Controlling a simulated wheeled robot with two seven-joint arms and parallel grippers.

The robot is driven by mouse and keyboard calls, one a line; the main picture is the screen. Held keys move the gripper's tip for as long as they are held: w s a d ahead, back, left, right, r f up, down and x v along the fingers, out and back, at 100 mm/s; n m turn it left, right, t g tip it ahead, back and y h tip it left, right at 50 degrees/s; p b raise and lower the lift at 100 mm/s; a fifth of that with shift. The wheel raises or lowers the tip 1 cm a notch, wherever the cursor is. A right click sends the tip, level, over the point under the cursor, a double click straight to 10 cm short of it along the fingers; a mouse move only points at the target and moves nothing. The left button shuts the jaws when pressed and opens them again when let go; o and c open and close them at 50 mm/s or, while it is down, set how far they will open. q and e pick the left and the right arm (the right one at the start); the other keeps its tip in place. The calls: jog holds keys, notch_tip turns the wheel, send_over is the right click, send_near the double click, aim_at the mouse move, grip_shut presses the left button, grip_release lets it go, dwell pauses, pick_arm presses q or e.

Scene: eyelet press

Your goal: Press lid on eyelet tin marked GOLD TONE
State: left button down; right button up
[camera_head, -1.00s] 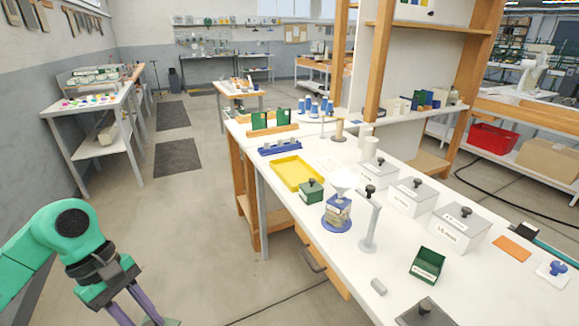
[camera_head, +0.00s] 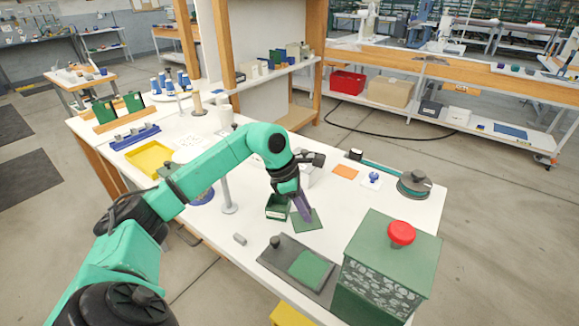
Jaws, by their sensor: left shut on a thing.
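An open green tin (camera_head: 277,209) with a pale label stands on the white bench; the label is too small to read here. A flat, square green lid (camera_head: 309,223) is just right of it. My left gripper (camera_head: 303,208), with purple fingers pointing down, is shut on the lid. The lid is beside the tin, not over it; I cannot tell whether it touches the bench. The gripper and wrist hide part of the tin's surroundings. My right gripper is out of view.
A grey plate (camera_head: 270,262) with a black knob and a green patch (camera_head: 311,269) lies at the front. A large green box (camera_head: 388,268) with a red knob stands front right. A small grey block (camera_head: 240,239), orange card (camera_head: 345,172) and yellow tray (camera_head: 149,158) are nearby.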

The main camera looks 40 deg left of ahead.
pick_arm(q)
jog(key=w+a+r+n+t+y+p, duration=0.1)
jog(key=w+a+n+y, duration=0.1)
jog(key=a+n, duration=0.4)
jog(key=w+a+r+n+t+y+p, duration=0.1)
jog(key=w+a+r+n+y, duration=0.1)
jog(key=a+n, duration=0.5)
jog(key=f+b, duration=0.1)
jog(key=f, duration=0.1)
jog(key=f+b, duration=0.3)
jog(key=f, duration=0.1)
jog(key=shift+d+f+b, duration=0.3)
jog(key=shift+f+b, duration=0.05)
jog(key=shift+b, duration=0.05)
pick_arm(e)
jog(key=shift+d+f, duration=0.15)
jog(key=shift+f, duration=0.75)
pick_arm(q)
jog(key=shift+w+r+p, duration=0.15)
jog(key=shift+w+p, duration=0.05)
jog(key=shift+p, duration=0.1)
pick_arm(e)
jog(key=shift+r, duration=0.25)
pick_arm(q)
jog(key=shift+f, duration=0.25)
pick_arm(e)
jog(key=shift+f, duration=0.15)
pick_arm(q)
jog(key=shift+c, duration=0.4)
grip_release()
